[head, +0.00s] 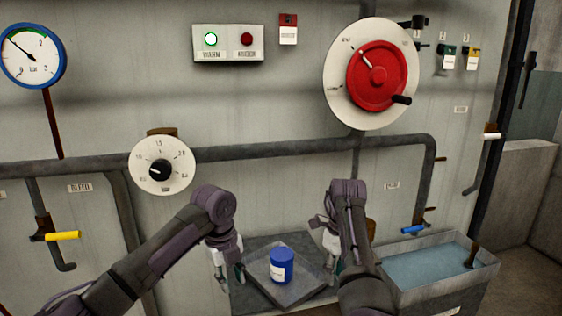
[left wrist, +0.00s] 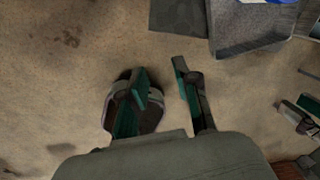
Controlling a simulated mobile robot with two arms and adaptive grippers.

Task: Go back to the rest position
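My left gripper (head: 231,276) hangs pointing down in the head view, just left of a grey tray (head: 256,293). In the left wrist view my left gripper (left wrist: 160,72) has its two green-padded fingers apart with nothing between them, over the bare floor. My right gripper (head: 333,264) points down on the right side of the tray, partly hidden by its own arm; its finger gap is unclear. A blue jar (head: 281,262) with a white label stands upright on the tray, between the two grippers and apart from both.
A water-filled trough (head: 490,266) stands at the right. On the wall are a pressure gauge (head: 32,57), a white dial (head: 178,158), a red handwheel (head: 377,88) and a panel (head: 228,55) with its green lamp lit. Pipes with yellow (head: 62,236) and blue (head: 413,229) handles run low.

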